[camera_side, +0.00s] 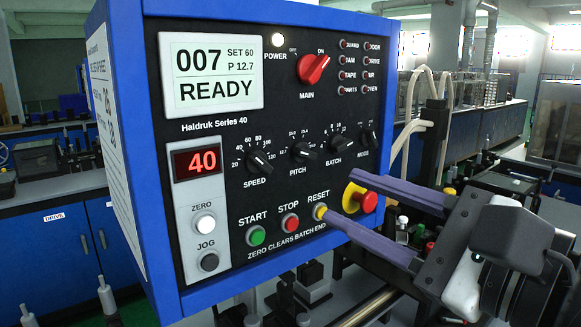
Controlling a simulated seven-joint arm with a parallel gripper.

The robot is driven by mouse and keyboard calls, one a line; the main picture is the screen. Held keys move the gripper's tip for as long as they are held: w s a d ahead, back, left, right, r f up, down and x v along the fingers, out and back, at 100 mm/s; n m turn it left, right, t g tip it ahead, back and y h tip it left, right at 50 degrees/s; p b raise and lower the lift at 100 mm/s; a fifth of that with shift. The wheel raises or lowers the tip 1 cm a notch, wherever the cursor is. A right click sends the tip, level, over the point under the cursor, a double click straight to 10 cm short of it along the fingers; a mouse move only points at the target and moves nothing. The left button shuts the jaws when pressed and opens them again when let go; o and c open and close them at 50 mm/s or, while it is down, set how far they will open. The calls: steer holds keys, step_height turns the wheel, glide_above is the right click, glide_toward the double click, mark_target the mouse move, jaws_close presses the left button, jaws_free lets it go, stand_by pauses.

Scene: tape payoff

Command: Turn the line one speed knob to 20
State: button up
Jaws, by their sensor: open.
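The black SPEED knob (261,162) is on the front of a blue-framed control panel (224,133), with scale marks from 20 to 100. Its pointer appears to aim up-left, near the 40 mark. A red number display (202,162) to its left reads 40. My gripper (338,195) comes in from the right with two long purple fingers, open and empty. In the picture its tips overlap the panel's lower right, by the yellow RESET button and the red stop button. The tips are right of and below the SPEED knob; their gap to the panel is unclear.
PITCH (304,152), BATCH (338,142) and MODE (369,137) knobs run right of SPEED. The red MAIN switch (313,68) is above. START (257,235), STOP (292,222) and RESET (320,211) buttons lie below. The screen (211,73) reads READY, SET 60.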

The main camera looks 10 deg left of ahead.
mark_target(264, 166)
steer(key=x, duration=1.3)
steer(key=shift+a+f, duration=0.1)
steer(key=shift+a, duration=0.45)
steer(key=shift+s, duration=0.1)
jaws_close()
